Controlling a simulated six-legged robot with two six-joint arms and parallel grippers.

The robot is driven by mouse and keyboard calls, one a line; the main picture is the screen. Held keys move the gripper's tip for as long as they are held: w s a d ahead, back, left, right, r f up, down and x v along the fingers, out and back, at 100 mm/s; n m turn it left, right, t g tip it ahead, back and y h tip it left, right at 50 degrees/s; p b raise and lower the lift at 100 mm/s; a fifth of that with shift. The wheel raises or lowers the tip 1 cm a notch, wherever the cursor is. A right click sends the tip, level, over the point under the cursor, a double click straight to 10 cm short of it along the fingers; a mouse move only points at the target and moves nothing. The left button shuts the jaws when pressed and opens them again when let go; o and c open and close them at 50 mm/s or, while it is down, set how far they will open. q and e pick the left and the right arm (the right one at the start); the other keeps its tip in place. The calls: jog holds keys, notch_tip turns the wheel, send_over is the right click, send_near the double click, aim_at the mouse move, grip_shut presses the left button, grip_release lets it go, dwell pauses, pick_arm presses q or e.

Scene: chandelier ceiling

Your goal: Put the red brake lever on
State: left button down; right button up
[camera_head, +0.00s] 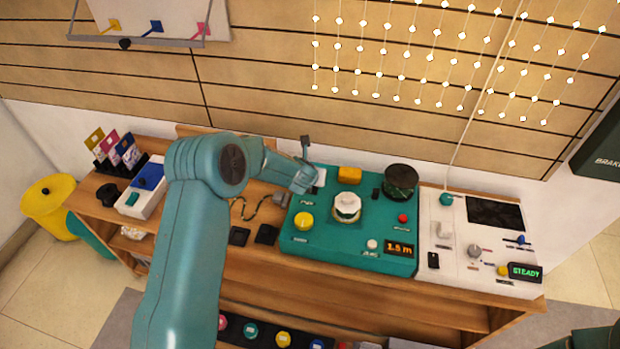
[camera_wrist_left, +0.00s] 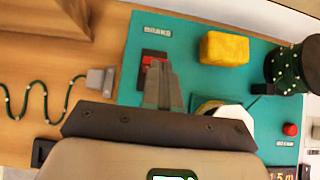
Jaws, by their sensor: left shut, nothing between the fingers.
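The red brake lever (camera_wrist_left: 147,58) shows as a small red and dark part just below the BRAKE label (camera_wrist_left: 158,31) on the teal panel (camera_head: 340,251). My left gripper (camera_wrist_left: 160,68) is shut and empty. Its fingertips overlap the lever in the wrist view and hide much of it. I cannot tell whether they touch it or which way the lever is set. In the head view my left gripper (camera_head: 303,181) is over the panel's upper left corner and hides the lever. My right gripper is not in view.
The panel also carries a yellow block (camera_head: 349,174), a yellow knob (camera_head: 304,221), a white-topped knob (camera_head: 347,205), a dark drum (camera_head: 400,181) and a red button (camera_head: 403,218). A white panel (camera_head: 455,255) stands to the right. A green cord (camera_wrist_left: 38,92) lies left.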

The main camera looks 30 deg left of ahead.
pick_arm(q)
jog(key=shift+w+a+r+p, duration=0.1)
jog(key=shift+w+p, duration=0.05)
jog(key=shift+w, duration=0.3)
jog(key=shift+w+a+r+p, duration=0.1)
jog(key=shift+w+p, duration=0.05)
jog(key=shift+w, duration=0.25)
jog(key=shift+r, duration=0.15)
jog(key=shift+r+p, duration=0.6)
jog(key=shift+r, duration=0.1)
